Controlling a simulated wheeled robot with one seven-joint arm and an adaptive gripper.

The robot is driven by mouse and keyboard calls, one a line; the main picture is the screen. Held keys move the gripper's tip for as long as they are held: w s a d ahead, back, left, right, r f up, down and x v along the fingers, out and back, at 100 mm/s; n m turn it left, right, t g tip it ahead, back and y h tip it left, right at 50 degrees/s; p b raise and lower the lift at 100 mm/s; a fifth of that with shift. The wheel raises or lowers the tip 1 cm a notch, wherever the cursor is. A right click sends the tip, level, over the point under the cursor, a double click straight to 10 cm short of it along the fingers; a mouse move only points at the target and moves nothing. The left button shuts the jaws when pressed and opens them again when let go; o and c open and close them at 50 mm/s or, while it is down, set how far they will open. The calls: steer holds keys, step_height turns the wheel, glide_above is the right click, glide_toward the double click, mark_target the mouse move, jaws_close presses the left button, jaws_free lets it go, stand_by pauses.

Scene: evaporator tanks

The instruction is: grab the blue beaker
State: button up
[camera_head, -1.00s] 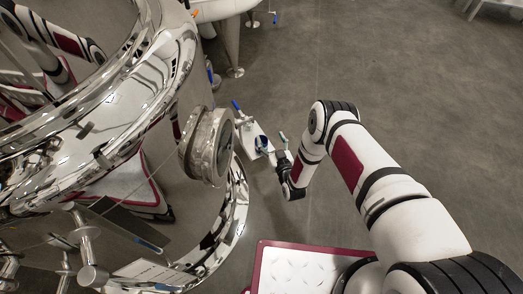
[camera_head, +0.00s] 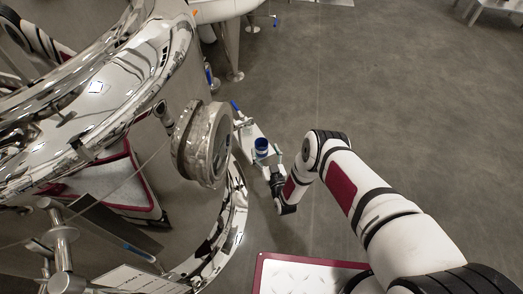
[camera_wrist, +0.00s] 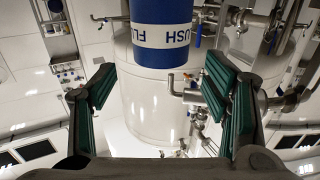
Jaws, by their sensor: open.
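In the wrist view the blue beaker (camera_wrist: 160,40) shows large at the top centre, with a white band lettered "FLUSH" upside down. My gripper (camera_wrist: 160,95) is open, its green-padded fingers spread to the left and right of the beaker's line. The fingers look short of the beaker and nothing is between them.
Pipes and valves (camera_wrist: 195,97) show in the wrist view. The floor to the right is clear.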

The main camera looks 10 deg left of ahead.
mark_target(262, 143)
steer(key=b+x, duration=0.2)
steer(key=x, duration=0.1)
steer(key=b+x, duration=0.1)
steer(key=shift+w+a+f, duration=0.15)
steer(key=shift+w+f, duration=0.15)
steer(key=shift+w+a+r, duration=0.1)
steer(key=shift+w, duration=0.2)
steer(key=shift+c, duration=0.4)
steer(key=c, duration=1.2)
